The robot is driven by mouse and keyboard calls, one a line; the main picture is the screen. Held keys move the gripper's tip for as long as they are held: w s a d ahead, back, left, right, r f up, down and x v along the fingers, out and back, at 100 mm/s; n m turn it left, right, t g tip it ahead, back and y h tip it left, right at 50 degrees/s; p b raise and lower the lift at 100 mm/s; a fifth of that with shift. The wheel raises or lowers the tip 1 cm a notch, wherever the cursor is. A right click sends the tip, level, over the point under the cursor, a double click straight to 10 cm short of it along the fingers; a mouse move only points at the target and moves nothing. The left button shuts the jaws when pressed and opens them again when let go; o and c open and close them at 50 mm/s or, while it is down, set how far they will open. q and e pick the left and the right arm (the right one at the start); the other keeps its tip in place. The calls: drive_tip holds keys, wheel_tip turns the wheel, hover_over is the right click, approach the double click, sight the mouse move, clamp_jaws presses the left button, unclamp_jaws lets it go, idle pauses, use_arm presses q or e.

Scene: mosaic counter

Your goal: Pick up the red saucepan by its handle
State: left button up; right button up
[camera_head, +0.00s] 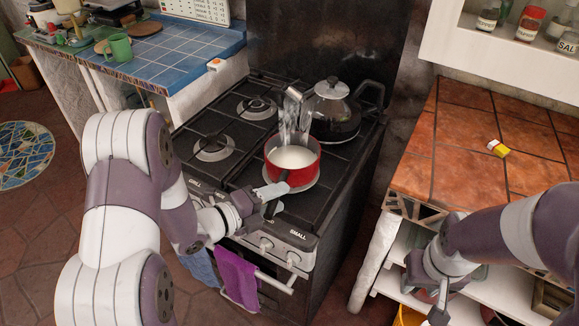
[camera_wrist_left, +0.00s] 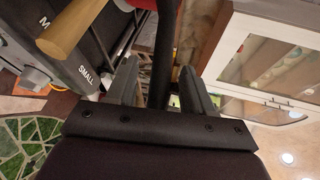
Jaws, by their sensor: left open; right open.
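The red saucepan (camera_head: 311,163) stands on a front burner of the stove with white liquid inside. Its dark handle points toward the front and is partly covered by my gripper in the head view. My left gripper (camera_head: 262,196) is open at the saucepan's front. In the left wrist view, a black bar (camera_wrist_left: 164,55), which looks like the handle, runs between the open fingers (camera_wrist_left: 160,88); I cannot tell whether they touch it. My right gripper (camera_head: 438,302) is open and low at the right, by the shelves beneath the tiled counter.
A dark lidded pot (camera_head: 335,118) stands behind the saucepan. A shiny upright object (camera_head: 294,108) is just behind the saucepan's rim. A purple towel (camera_head: 237,280) hangs on the oven rail. The orange tiled counter (camera_head: 470,180) is mostly clear; the left burners are empty.

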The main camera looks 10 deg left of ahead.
use_arm(q)
drive_tip(key=shift+w+d+f, duration=0.1)
drive_tip(key=shift+w+d, duration=0.05)
clamp_jaws()
idle(0.9)
idle(0.5)
